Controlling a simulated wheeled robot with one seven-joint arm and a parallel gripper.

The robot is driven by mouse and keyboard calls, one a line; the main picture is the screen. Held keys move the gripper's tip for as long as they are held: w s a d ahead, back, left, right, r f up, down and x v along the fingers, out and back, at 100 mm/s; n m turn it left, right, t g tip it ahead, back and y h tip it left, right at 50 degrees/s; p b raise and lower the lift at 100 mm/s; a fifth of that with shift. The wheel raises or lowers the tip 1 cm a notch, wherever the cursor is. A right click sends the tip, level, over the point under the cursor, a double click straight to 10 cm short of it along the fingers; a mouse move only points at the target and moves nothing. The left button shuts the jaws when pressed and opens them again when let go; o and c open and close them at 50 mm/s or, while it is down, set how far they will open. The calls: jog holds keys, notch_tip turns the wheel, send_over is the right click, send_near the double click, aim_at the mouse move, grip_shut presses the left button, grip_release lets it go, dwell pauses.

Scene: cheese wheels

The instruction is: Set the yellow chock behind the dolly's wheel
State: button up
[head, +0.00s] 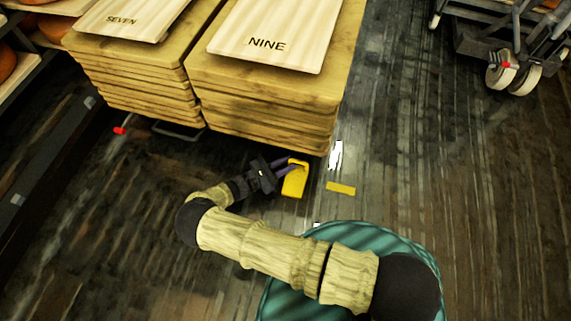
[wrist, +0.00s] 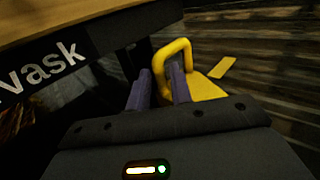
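The yellow chock (head: 294,182) is a wedge with a looped handle, just in front of the stack's near right corner. It also shows in the wrist view (wrist: 203,88). My gripper (head: 286,168) reaches it from the left, its two purple fingers on either side of one leg of the handle. In the wrist view the fingers (wrist: 160,88) look closed close about that leg. I cannot tell whether the chock rests on the floor or is slightly lifted. The dolly under the board stack is mostly hidden, and its wheel near the chock is not visible.
Stacked boards (head: 262,105) marked NINE overhang the spot; a SEVEN stack (head: 135,75) stands left. A yellow floor patch (head: 341,188) lies right of the chock. A cart with caster wheels (head: 513,74) stands far right. The floor between is clear.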

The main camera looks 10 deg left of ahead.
jog(key=shift+r, duration=0.1)
jog(key=shift+r, duration=0.15)
jog(key=b+v, duration=0.3)
jog(key=v, duration=0.8)
jog(key=shift+a+b, duration=0.1)
jog(key=shift+b, duration=0.25)
jog(key=shift+s+a, duration=0.3)
jog(key=shift+s, duration=0.05)
jog(key=shift+s, duration=0.1)
